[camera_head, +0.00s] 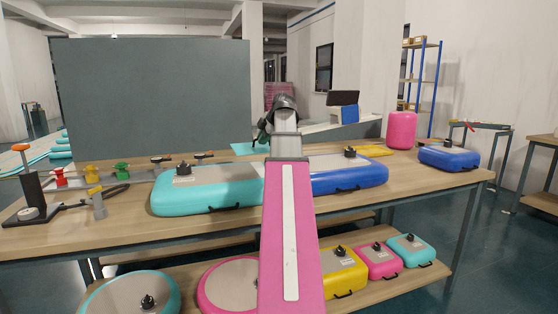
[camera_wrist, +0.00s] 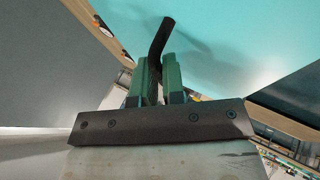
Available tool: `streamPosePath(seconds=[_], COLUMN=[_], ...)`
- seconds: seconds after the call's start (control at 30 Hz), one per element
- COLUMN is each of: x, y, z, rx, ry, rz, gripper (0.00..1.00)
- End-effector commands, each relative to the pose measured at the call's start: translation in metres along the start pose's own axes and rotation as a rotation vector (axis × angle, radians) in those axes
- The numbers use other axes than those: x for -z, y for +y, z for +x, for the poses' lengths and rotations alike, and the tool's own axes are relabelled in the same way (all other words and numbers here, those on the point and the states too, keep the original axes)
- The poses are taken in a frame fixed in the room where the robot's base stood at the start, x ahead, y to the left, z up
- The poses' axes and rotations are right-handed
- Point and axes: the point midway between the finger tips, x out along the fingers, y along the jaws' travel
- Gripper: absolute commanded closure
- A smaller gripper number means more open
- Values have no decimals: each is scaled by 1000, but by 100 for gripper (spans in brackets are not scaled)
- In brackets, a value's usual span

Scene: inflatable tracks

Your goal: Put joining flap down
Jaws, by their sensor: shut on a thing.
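My gripper (camera_head: 262,138) is beyond the raised pink arm link, above the far side of the workbench. In the wrist view its two green fingers (camera_wrist: 158,80) are shut on a black strap-like piece (camera_wrist: 160,40). A teal sheet (camera_wrist: 235,40), which looks like the joining flap, fills the upper part of that view behind the strap. In the head view the teal flap (camera_head: 244,149) shows just below and left of the gripper. I cannot tell whether it touches the bench. The strap appears to belong to the flap, but the join is not clear.
A teal inflatable (camera_head: 205,200) and a blue inflatable (camera_head: 350,178) lie end to end on the workbench (camera_head: 100,232). My arm hides their meeting place. Clamps and a tool stand (camera_head: 32,195) are at left. A pink roll (camera_head: 401,130) and smaller blue block (camera_head: 448,158) are at right.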

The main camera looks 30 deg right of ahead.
Motion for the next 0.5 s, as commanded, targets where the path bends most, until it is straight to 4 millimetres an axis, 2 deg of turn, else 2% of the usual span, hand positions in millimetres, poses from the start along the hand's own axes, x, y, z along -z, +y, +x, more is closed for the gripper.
streamPosePath(seconds=[0.03,0.1,0.3,0.5], x=[-14,-29,-69,-84], y=[-1,-2,-7,-10], z=[2,6,14,18], rx=[0,0,1,-1], ry=[-1,1,0,1], rz=[3,3,2,-1], gripper=[100,100,100,100])
